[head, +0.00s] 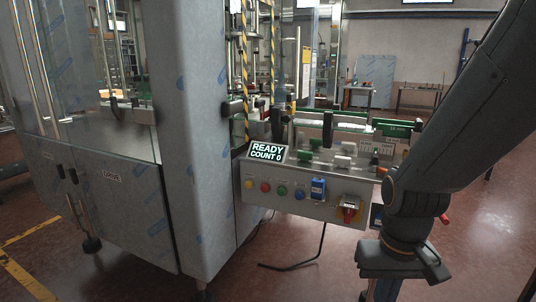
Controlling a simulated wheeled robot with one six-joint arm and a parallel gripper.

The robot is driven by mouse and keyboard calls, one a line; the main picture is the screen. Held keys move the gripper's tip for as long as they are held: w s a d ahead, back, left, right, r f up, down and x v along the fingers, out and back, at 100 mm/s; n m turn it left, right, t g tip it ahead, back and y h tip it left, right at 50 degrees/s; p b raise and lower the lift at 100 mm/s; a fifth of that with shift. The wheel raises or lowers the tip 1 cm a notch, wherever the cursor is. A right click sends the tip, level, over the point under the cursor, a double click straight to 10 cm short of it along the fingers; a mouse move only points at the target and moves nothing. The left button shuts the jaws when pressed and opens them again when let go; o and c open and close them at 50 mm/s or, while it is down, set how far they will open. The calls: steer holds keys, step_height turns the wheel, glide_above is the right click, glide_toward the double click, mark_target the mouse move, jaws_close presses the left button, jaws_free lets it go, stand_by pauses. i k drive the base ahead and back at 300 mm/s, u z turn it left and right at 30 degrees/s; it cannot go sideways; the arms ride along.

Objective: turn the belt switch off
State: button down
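A grey control panel (284,205) is on the front of the machine, at the picture's middle. It carries a row of small round buttons, a blue switch box (318,188) and a red rotary handle on a yellow plate (341,217). The labels are too small to read, so I cannot tell which control is the belt switch or its position. My gripper (388,284) is at the lower right, pointing down, right of and below the red handle and apart from the panel. Its fingers run toward the bottom edge; their tips and opening cannot be made out.
A display (267,152) above the panel reads "READY COUNT 0". Green and white blocks (343,161) stand behind the panel's upper edge. A film-wrapped cabinet (195,130) fills the left. A black bent rod (300,262) extends below the panel. Floor is open at the lower right.

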mark_target(348, 213)
steer(key=z, duration=1.95)
steer(key=k, duration=1.1)
steer(key=u, duration=1.75)
steer(key=i, duration=0.5)
steer(key=u, duration=0.05)
